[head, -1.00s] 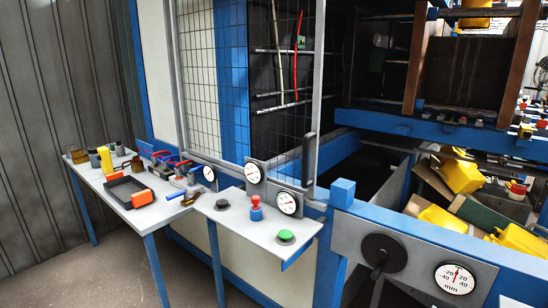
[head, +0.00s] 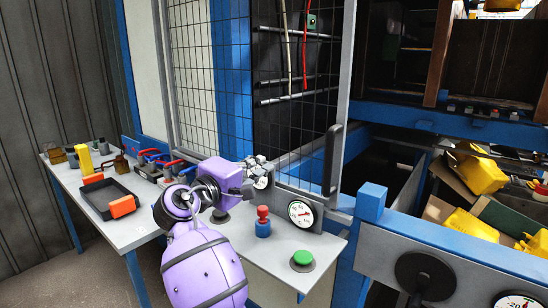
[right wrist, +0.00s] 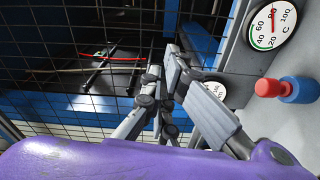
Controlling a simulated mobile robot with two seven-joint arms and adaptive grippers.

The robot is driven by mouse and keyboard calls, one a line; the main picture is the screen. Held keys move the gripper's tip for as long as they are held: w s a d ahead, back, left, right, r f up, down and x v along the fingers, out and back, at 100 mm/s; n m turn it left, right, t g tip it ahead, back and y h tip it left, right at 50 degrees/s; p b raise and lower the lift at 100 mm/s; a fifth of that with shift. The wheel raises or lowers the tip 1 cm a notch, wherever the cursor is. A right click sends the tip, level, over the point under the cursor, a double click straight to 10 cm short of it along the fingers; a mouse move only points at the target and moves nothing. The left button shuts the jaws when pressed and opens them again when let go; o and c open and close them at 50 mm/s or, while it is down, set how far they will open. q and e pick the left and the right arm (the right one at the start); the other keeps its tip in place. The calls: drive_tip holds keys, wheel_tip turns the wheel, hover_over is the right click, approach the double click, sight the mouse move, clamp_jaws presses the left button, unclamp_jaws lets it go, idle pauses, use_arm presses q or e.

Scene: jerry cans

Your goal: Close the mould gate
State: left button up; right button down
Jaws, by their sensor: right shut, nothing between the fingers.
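The mould gate (head: 301,85) is a wire mesh panel in a grey frame, left of centre in the head view. Its upright black handle (head: 333,160) is at its right edge. Right of the handle, the machine's opening is uncovered. The mesh (right wrist: 75,65) also fills much of the right wrist view. My right gripper (head: 262,163) is shut and empty in front of the gate's lower part, left of the handle and apart from it. In the right wrist view its fingers (right wrist: 172,58) meet before the mesh. My left gripper is not in view.
A control shelf with a red knob (head: 263,212), a green button (head: 302,258) and a gauge (head: 301,213) lies below the gate. A side table (head: 135,232) with tools stands at left. A blue post (head: 370,203) and a crank (head: 426,275) are at right.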

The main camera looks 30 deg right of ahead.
drive_tip(key=s+d+g+h+p, duration=0.1)
drive_tip(key=s+d+g+p, duration=0.1)
drive_tip(key=d, duration=1)
drive_tip(key=shift+s+d, duration=0.35)
drive_tip(key=shift+f+p, duration=0.1)
drive_tip(key=shift+p, duration=0.2)
